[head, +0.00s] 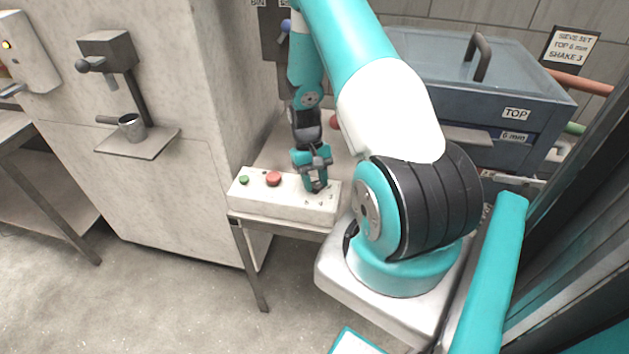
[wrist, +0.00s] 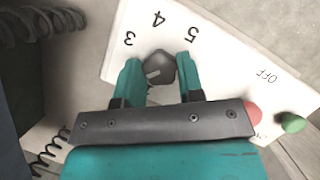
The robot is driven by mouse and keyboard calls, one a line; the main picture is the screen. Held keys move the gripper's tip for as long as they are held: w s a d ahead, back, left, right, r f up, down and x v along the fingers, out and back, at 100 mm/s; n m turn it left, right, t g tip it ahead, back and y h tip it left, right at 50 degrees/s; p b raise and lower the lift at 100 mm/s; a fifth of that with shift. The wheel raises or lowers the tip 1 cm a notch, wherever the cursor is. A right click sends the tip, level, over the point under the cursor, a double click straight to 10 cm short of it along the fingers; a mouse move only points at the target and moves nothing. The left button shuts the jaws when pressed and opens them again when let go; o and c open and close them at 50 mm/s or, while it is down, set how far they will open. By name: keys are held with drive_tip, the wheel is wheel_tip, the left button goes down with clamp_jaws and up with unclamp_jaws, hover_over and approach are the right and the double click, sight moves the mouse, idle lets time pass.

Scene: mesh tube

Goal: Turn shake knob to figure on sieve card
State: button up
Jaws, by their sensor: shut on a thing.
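The dark shake knob (wrist: 158,66) sits on the white control box, with the figures 3, 4 and 5 printed around its far side in the wrist view. My gripper (wrist: 160,76) is shut on the knob, one teal finger on each side. A short pale mark shows on the knob; I cannot tell which figure it points to. The sieve card (head: 570,46) at the upper right reads TOP 6 mm, SHAKE 3.
A red button (head: 273,178) and a green button (head: 244,180) stand on the box left of my gripper. The blue sieve unit (head: 470,85), labelled TOP and 6 mm, is behind my arm. A metal cup (head: 132,128) sits on a shelf at the left.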

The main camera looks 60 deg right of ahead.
drive_tip(key=m+t, duration=0.1)
drive_tip(key=m, duration=0.2)
drive_tip(key=m+t+y, duration=0.1)
drive_tip(key=m, duration=0.2)
drive_tip(key=shift+s+d+m+y, duration=0.1)
drive_tip(key=shift+d+m+y, duration=0.05)
drive_tip(key=shift+m+y, duration=0.15)
drive_tip(key=m+t, duration=0.2)
drive_tip(key=m, duration=0.3)
drive_tip(key=shift+p, duration=0.4)
drive_tip(key=shift+m, duration=0.3)
drive_tip(key=o, duration=0.9)
drive_tip(key=shift+s, duration=0.1)
drive_tip(key=p+v, duration=0.4)
drive_tip(key=v, duration=0.1)
drive_tip(key=p+v, duration=0.4)
drive_tip(key=v, duration=0.2)
drive_tip(key=p+v, duration=0.4)
drive_tip(key=v, duration=0.2)
drive_tip(key=shift+s+d, duration=0.15)
drive_tip(key=shift+d, duration=0.25)
